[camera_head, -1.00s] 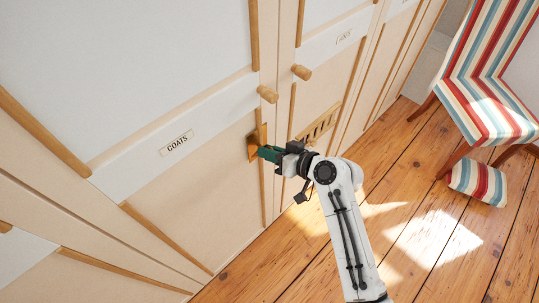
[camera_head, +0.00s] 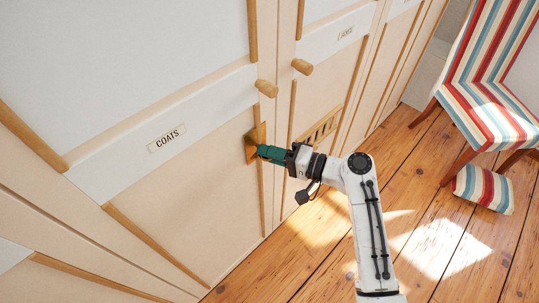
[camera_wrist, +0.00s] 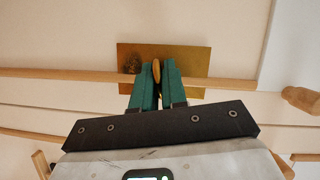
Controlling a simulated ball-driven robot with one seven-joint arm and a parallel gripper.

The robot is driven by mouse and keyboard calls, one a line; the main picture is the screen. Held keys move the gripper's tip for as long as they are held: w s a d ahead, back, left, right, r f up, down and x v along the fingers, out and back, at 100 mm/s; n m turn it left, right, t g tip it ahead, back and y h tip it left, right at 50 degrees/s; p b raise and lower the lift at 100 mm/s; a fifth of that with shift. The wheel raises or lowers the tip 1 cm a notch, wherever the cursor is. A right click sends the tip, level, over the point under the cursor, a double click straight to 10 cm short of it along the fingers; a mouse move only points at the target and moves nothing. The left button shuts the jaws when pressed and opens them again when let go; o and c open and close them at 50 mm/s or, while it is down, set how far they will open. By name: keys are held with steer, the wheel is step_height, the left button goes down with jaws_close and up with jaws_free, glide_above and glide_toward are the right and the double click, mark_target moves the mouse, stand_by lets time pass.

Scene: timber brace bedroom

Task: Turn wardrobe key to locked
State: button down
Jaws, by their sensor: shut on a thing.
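The wardrobe door marked COATS (camera_head: 130,190) is closed. A brass plate (camera_head: 252,147) is fixed near its right edge; it also shows in the wrist view (camera_wrist: 190,56). The key (camera_wrist: 156,68) is a narrow golden shape at the plate, seen nearly edge-on, its long side upright in the wrist view. My gripper (camera_head: 262,152) has green fingers, shut on the key from both sides, right at the plate. In the head view the fingers hide the key. The keyhole and the key's shaft cannot be made out.
Sunlit floorboards (camera_head: 450,240) are clear.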

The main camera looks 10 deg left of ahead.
steer(key=shift+f+m+y+b, duration=0.1)
steer(key=shift+m+y+b, duration=0.3)
steer(key=shift+m, duration=0.6)
steer(key=c, duration=1.3)
jaws_free()
steer(key=shift+o, duration=0.2)
steer(key=b+v, duration=0.1)
steer(key=v, duration=1)
steer(key=shift+f, duration=0.2)
